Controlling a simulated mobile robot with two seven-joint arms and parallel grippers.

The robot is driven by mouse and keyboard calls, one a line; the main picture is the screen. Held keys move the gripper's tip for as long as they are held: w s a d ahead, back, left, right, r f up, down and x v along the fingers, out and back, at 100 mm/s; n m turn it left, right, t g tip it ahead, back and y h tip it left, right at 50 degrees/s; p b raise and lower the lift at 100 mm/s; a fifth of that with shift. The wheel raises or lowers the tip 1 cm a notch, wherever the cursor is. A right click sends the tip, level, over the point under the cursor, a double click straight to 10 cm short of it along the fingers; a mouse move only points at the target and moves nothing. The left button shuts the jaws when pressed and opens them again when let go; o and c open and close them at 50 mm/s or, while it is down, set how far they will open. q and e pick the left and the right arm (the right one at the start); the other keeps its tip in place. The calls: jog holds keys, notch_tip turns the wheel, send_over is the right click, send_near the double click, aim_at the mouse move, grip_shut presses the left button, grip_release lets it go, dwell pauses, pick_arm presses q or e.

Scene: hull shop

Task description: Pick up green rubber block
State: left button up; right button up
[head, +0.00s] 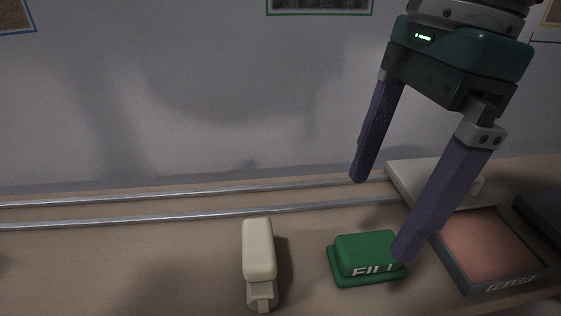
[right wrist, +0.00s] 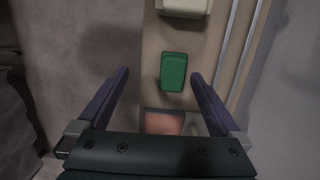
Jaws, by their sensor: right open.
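The green rubber block (head: 366,256) lies on the tan bench, with white lettering on its front side partly covered by a finger of my right gripper. It also shows in the right wrist view (right wrist: 173,71), beyond and between the fingertips. My right gripper (head: 380,215) is open and empty, with long purple fingers pointing down. In the head view it is above the block, one finger in front of its right end. In the right wrist view the gripper (right wrist: 160,75) has a finger to each side of the block, apart from it. My left gripper is not in view.
A cream block-like tool (head: 258,250) stands left of the green block. A dark-rimmed tray with a reddish pad (head: 490,248) is to the right, with a pale flat piece (head: 410,180) behind it. Two metal rails (head: 200,217) run along the bench's back by the wall.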

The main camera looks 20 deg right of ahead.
aim_at(379, 244)
jog(key=shift+h, duration=0.9)
jog(key=d+f, duration=0.1)
jog(key=w+d, duration=0.1)
jog(key=d+f+b, duration=0.1)
jog(key=shift+w+d+f, duration=0.3)
jog(key=shift+d, duration=0.1)
jog(key=shift+d+f, duration=0.2)
jog(key=shift+f, duration=0.1)
notch_tip(379, 244, down, 4)
jog(key=shift+s+a+r+b, duration=0.1)
jog(key=shift+r+b, duration=0.1)
jog(key=shift+b, duration=0.7)
jog(key=f+b, duration=0.1)
jog(key=f, duration=0.1)
jog(key=f+b, duration=0.1)
jog(key=f, duration=0.2)
jog(key=shift+w+f+b, duration=0.2)
jog(key=shift+f+b, duration=0.1)
jog(key=shift+b, duration=0.05)
jog(key=shift+r, duration=0.1)
jog(key=shift+c, duration=0.7)
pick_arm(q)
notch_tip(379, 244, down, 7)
pick_arm(e)
jog(key=c, duration=1.2)
jog(key=shift+c, duration=0.2)
